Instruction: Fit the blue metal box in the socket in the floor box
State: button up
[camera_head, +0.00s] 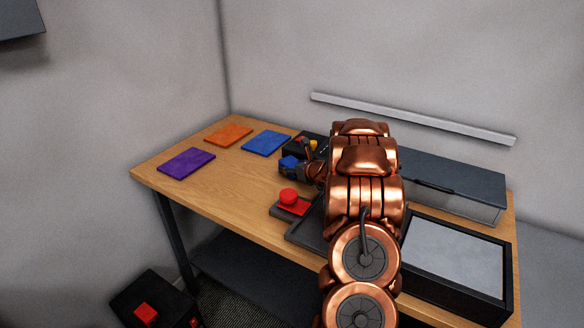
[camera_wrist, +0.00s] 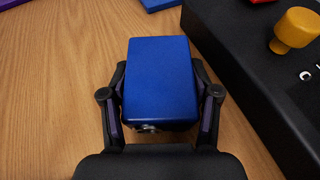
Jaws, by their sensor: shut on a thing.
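The blue metal box (camera_wrist: 160,80) is between the fingers of my gripper (camera_wrist: 160,110) in the wrist view, and the gripper is shut on it. In the head view the blue box (camera_head: 290,163) shows above the wooden table (camera_head: 230,190), beside a black control box. My gripper (camera_head: 302,172) is partly hidden there by my copper arm. The floor box (camera_head: 158,302) is a black box on the floor at the lower left, with a red part on it. I cannot make out its socket.
Purple (camera_head: 186,162), orange (camera_head: 228,134) and blue (camera_head: 266,143) mats lie on the table's left. A black control box (camera_wrist: 262,75) with a yellow knob (camera_wrist: 296,30) is close on the gripper's right. A red button (camera_head: 289,196) stands near the front edge. A black-framed tray (camera_head: 455,262) is at right.

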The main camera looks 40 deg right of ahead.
jog(key=shift+f, duration=0.15)
jog(key=o, duration=1.4)
jog(key=shift+r, duration=0.2)
jog(key=b+v, duration=0.1)
jog(key=v, duration=1.1)
jog(key=shift+b, duration=0.4)
